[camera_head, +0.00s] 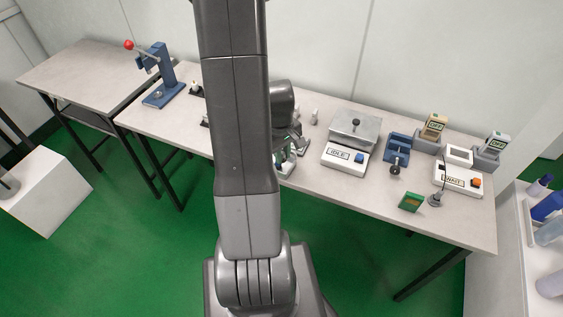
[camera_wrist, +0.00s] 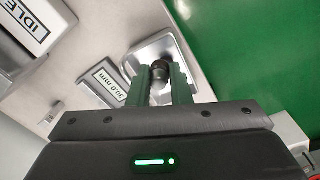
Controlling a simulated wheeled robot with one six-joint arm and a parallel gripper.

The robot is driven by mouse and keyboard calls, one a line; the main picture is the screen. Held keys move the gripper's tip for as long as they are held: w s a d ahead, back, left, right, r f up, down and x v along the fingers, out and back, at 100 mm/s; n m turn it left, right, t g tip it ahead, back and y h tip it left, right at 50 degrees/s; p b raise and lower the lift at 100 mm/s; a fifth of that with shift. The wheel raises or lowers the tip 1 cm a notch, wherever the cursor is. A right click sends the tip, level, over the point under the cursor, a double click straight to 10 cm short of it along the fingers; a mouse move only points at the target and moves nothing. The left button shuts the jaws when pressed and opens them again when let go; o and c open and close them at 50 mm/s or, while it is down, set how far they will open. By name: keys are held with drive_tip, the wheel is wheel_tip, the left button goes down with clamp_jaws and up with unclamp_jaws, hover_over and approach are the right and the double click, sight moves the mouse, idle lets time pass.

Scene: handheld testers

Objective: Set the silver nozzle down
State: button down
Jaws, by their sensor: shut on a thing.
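My gripper (camera_wrist: 158,84) is shut on the silver nozzle (camera_wrist: 160,69), a small rounded dark-metal piece between the two fingertips in the wrist view. The nozzle is over a light metal plate (camera_wrist: 148,50) of a device whose display (camera_wrist: 103,85) reads "30.0 mm". I cannot tell whether the nozzle touches the plate. In the head view my arm covers much of the middle of the bench, and the nozzle cannot be made out there.
A scale-like box marked "IDLE" (camera_head: 339,155) stands to the right on the bench (camera_head: 350,194). Further right are a blue fixture (camera_head: 397,151), a green board (camera_head: 410,202) and a tester marked "WAIT" (camera_head: 451,180). A blue press (camera_head: 161,88) stands at left.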

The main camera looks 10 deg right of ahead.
sight(282, 170)
wheel_tip(282, 170, down, 4)
drive_tip(key=shift+s+r, duration=0.1)
drive_tip(key=shift+r, duration=0.05)
drive_tip(key=shift+f, duration=0.45)
drive_tip(key=shift+f+b, duration=0.3)
drive_tip(key=shift+b, duration=0.1)
drive_tip(key=c, duration=1.6)
unclamp_jaws()
drive_tip(key=shift+r, duration=0.1)
drive_tip(key=shift+r+p, duration=0.45)
drive_tip(key=shift+p, duration=0.05)
drive_tip(key=r, duration=1.1)
drive_tip(key=shift+a+r, duration=0.3)
